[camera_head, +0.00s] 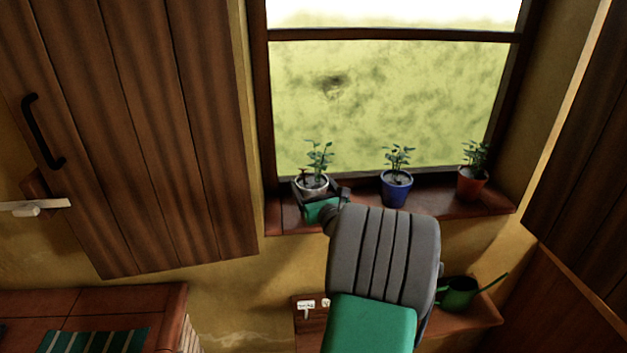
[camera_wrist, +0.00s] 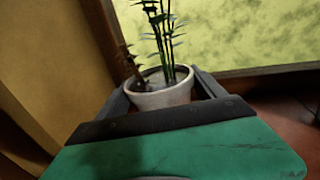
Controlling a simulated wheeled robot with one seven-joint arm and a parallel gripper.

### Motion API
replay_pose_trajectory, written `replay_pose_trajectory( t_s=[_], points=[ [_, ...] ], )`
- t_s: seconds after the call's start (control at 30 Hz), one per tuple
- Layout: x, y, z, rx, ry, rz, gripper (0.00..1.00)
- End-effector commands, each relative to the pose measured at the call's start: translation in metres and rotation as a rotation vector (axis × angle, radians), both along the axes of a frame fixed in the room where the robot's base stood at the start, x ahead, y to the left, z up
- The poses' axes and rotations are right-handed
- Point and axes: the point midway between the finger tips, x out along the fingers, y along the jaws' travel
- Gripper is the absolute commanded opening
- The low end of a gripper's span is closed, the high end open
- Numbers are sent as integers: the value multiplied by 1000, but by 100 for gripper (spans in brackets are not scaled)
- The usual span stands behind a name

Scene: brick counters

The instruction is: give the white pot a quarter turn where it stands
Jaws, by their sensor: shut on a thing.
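The white pot (camera_head: 312,187) with a leafy plant stands at the left end of the windowsill in the head view. My gripper (camera_head: 315,184) reaches it from the front and is shut on it. In the wrist view the white pot (camera_wrist: 160,95) sits between the two dark fingers of my gripper (camera_wrist: 163,88), one on each side. The pot looks upright. Its lower part is hidden behind the gripper's green and black body.
A blue pot (camera_head: 397,190) and a red pot (camera_head: 471,184) with plants stand to the right on the sill (camera_head: 435,205). The window (camera_head: 390,105) is behind. A lower shelf holds a green watering can (camera_head: 459,293). A wooden cabinet (camera_head: 140,120) is at left.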

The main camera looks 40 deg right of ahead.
Motion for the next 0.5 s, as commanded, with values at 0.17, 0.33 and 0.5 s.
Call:
replay_pose_trajectory(
  t_s=[0.17,0.33,0.5],
  points=[
    [0,0,-6,-1,-4,2,9],
    [1,0,-6,-2,-5,3,9],
    [1,0,-6,-1,-4,4,81]
  ],
)
